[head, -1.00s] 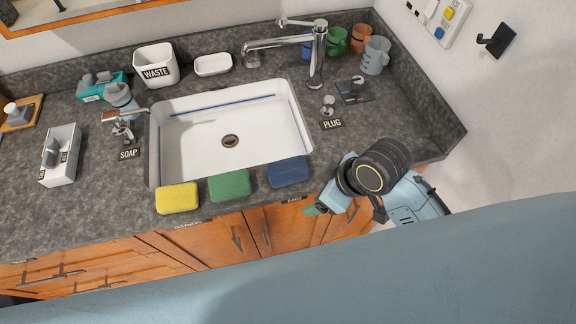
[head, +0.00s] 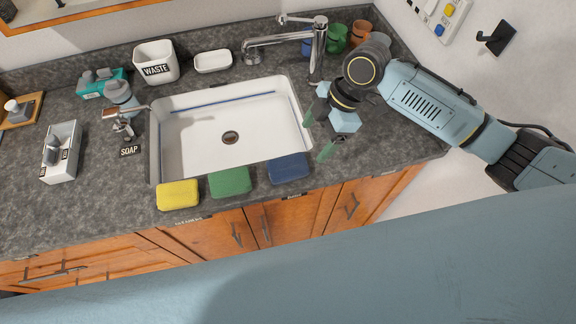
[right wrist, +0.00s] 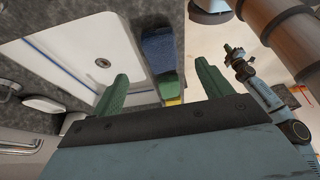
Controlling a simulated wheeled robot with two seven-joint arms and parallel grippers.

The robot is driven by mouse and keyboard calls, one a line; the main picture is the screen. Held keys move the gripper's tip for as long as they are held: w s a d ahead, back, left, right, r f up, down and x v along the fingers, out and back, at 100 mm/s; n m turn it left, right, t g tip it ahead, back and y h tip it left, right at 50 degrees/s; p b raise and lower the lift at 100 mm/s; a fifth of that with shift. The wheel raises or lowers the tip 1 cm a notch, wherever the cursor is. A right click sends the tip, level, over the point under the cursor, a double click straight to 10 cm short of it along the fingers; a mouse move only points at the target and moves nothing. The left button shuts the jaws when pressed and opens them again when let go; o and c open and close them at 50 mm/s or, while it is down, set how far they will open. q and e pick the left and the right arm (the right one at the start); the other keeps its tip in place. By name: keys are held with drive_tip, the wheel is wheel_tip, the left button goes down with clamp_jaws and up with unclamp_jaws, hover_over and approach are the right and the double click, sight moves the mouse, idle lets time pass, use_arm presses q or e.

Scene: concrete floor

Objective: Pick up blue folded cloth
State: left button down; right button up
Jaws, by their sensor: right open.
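The blue folded cloth (head: 289,168) lies on the counter's front strip, at the sink's right front corner. It also shows in the right wrist view (right wrist: 160,52), between and beyond my fingertips. My right gripper (head: 319,131) is open and empty, with green fingers, just right of the sink. It is above and to the right of the blue cloth in the head view, apart from it. In the right wrist view what looks like my left gripper (right wrist: 234,54) shows small at the upper right; its jaw state is unclear.
A green cloth (head: 230,181) and a yellow cloth (head: 178,194) lie left of the blue one. The white sink (head: 200,152) is empty. The faucet (head: 318,50) and several mugs stand behind my right gripper. Soap items and a waste bin (head: 155,62) stand left.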

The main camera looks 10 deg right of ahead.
sight(299, 162)
drive_tip(key=x, duration=0.5)
drive_tip(key=shift+a+f, duration=0.1)
drive_tip(key=shift+f, duration=0.25)
drive_tip(key=x, duration=0.5)
drive_tip(key=shift+w+d+f+p, duration=0.1)
drive_tip(key=shift+d+f+p, duration=0.1)
drive_tip(key=shift+p, duration=0.15)
drive_tip(key=shift+r, duration=0.1)
drive_tip(key=shift+c, duration=0.2)
drive_tip(key=shift+r, duration=0.1)
drive_tip(key=c, duration=1.1)
